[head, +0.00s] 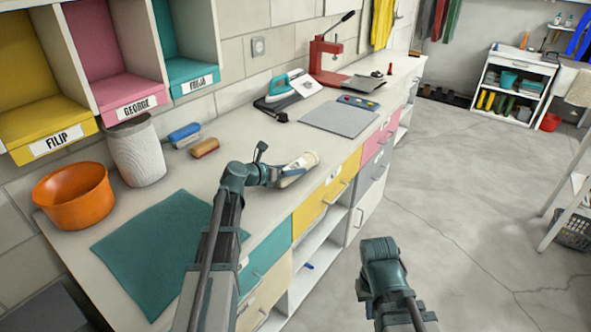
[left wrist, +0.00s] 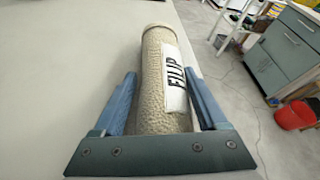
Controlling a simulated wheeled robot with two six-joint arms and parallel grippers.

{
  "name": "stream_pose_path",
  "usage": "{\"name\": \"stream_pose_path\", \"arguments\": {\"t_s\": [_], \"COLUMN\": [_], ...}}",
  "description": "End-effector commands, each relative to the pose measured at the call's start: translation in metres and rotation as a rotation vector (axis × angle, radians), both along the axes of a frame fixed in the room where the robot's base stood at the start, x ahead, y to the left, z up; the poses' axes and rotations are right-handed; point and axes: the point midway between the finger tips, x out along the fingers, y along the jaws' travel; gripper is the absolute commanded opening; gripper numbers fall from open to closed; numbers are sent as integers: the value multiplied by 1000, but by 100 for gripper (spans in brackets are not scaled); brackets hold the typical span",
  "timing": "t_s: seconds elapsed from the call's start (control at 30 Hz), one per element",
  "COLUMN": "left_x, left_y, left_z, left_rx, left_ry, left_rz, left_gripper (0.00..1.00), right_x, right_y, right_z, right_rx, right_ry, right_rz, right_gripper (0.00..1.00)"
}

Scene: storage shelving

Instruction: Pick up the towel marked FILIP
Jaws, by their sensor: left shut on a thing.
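The rolled beige towel (left wrist: 163,105) bears a white label reading FILIP in the left wrist view. Its pale end also shows low over the worktop in the head view (head: 301,166). My left gripper (head: 279,173) is shut on it, with one blue finger along each side of the roll. Whether the towel touches the worktop is not clear. My right gripper (head: 383,265) is at the lower right, over the floor side of the counter, and its fingers cannot be made out. A yellow cubby (head: 40,120) labelled FILIP is on the wall at left.
Pink and teal cubbies adjoin.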

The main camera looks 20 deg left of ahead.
Motion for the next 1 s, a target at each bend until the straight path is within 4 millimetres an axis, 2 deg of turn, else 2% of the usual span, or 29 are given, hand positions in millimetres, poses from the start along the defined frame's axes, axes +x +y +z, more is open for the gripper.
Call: {"name": "stream_pose_path", "arguments": {"t_s": [0.07, 0.53, 0.77, 0.97, 1.0], "left_x": [0, 0, 0, 0, -10], "left_y": [0, 0, 0, 0, -5], "left_z": [0, 6, 21, 42, 39], "left_rx": [0, 0, 0, 0, 0], "left_ry": [-1, -1, -1, -1, 0], "left_rz": [0, 0, 0, 0, -1], "left_gripper": [5, 5, 5, 5, 5], "right_x": [0, 0, 0, 0, 0], "right_y": [0, 0, 0, 0, 0], "right_z": [0, 6, 21, 42, 39], "right_rx": [0, 0, 0, 0, 0], "right_ry": [0, 0, 0, 0, 0], "right_rz": [0, 0, 0, -1, -1], "right_gripper": [0, 0, 0, 0, 0]}}
